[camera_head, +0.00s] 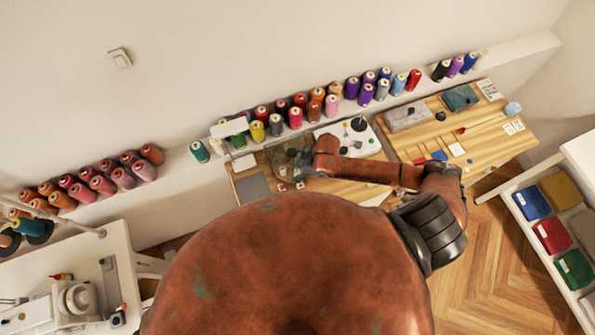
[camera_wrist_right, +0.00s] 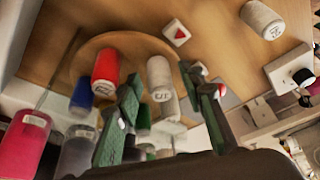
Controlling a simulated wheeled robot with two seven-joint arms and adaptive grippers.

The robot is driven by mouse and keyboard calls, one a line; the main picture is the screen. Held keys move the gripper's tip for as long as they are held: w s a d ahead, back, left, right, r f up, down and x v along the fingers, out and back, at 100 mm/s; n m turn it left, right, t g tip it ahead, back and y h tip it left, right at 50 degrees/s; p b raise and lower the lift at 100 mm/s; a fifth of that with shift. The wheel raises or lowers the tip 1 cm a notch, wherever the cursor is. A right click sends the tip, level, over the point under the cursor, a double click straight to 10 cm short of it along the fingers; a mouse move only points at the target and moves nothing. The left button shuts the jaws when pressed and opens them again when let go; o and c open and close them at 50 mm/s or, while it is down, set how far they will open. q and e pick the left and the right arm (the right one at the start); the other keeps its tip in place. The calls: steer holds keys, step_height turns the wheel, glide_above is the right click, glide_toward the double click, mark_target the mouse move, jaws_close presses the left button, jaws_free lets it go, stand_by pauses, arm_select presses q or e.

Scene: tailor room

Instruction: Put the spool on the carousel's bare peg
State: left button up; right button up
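In the right wrist view a round wooden carousel (camera_wrist_right: 92,46) carries several spools, among them a red one (camera_wrist_right: 105,72), a pale grey one (camera_wrist_right: 158,78), a blue one (camera_wrist_right: 82,97) and a dark green one (camera_wrist_right: 143,120). A separate pale grey spool (camera_wrist_right: 262,20) is on the table, apart from the carousel. My right gripper (camera_wrist_right: 162,92) has its green-faced fingers spread over the carousel. The pale grey carousel spool shows between the fingertips, with gaps on both sides. In the head view the right gripper (camera_head: 288,158) is small above the table. I cannot make out the bare peg.
Rows of coloured spools (camera_head: 276,124) line the wall ledge behind the table. A white device with a black knob (camera_head: 358,124) stands close to the right gripper. A small white block with a red triangle (camera_wrist_right: 176,32) lies beyond the carousel. A pink spool (camera_wrist_right: 25,140) is at lower left.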

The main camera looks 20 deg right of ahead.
steer(key=v, duration=1.2)
steer(key=shift+f, duration=0.1)
